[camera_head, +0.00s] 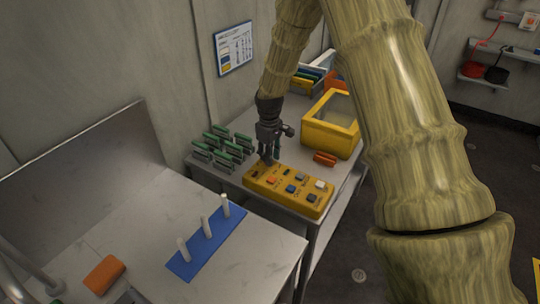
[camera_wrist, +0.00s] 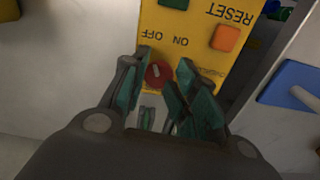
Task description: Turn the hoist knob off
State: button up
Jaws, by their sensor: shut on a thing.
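The yellow control panel (camera_head: 287,192) lies on the grey bench, with several coloured buttons on its top. In the wrist view the panel (camera_wrist: 195,70) shows upside-down labels ON, OFF and RESET. The red round hoist knob (camera_wrist: 158,74) sits below the ON and OFF labels, with a pale mark on it. My gripper (camera_head: 267,158) reaches down over the panel's left end. In the wrist view my gripper (camera_wrist: 162,80) has its green-padded fingers on either side of the knob, shut on it. The knob is hidden behind my gripper in the head view.
A yellow box with a window (camera_head: 331,123) and an orange block (camera_head: 325,159) stand behind the panel. Several green cards in a rack (camera_head: 222,147) are to its left. A blue strip with white pegs (camera_head: 190,262) lies on the nearer bench.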

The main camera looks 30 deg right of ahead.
jog(key=shift+s+a+f+n, duration=0.15)
jog(key=shift+a+f+n, duration=0.05)
jog(key=shift+f+n, duration=0.15)
jog(key=shift+s+a+f+n, duration=0.15)
jog(key=shift+f+n, duration=0.1)
jog(key=shift+f, duration=0.1)
jog(key=shift+o, duration=1.1)
jog(key=shift+w+f, duration=0.15)
jog(key=shift+w, duration=0.05)
jog(key=shift+w+f, duration=0.15)
jog(key=shift+w, duration=0.1)
jog(key=shift+c, duration=1)
jog(key=o, duration=1)
jog(key=shift+d+r, duration=0.1)
jog(key=shift+r, duration=0.1)
jog(key=shift+o, duration=0.2)
jog(key=shift+d+r, duration=0.1)
jog(key=shift+r, duration=0.05)
jog(key=shift+d+r, duration=0.1)
notch_tip(320, 180, up, 12)
